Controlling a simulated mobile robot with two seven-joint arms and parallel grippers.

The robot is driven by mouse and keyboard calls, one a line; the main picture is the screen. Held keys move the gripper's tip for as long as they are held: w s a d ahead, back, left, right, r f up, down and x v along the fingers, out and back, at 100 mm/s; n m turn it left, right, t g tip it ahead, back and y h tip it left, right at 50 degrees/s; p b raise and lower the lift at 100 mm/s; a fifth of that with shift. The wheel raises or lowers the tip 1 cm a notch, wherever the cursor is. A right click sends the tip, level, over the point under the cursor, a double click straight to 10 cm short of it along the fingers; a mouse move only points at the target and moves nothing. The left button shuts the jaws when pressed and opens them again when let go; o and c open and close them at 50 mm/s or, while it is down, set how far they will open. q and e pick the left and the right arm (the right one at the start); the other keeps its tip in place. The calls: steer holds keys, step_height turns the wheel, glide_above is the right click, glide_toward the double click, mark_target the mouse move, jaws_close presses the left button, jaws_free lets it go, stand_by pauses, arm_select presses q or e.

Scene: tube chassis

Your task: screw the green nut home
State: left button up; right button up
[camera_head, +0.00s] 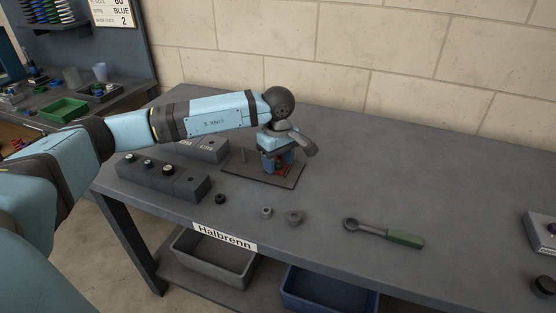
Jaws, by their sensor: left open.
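My left gripper (279,168) reaches down over the dark baseplate (288,181) on the grey bench. Its fingers are open, low over the plate, with a small red part (282,170) showing between and below them. The gripper hides most of what stands on the plate there. A thin upright pin (244,155) stands near the plate's left end. I cannot make out a green nut for certain; it may be hidden by the gripper. My right gripper is not in view.
A dark block (186,187) holding small round parts lies left of the plate, with labelled blocks (208,150) behind. Loose nuts lie in front: black (220,199), grey (266,212), larger grey (294,218). A green-handled ratchet (384,233) lies right. The bench's right middle is clear.

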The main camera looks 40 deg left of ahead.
arm_select(q)
steer(key=shift+f, duration=0.25)
step_height(320, 180, up, 14)
steer(key=p, duration=0.2)
steer(key=shift+r, duration=0.15)
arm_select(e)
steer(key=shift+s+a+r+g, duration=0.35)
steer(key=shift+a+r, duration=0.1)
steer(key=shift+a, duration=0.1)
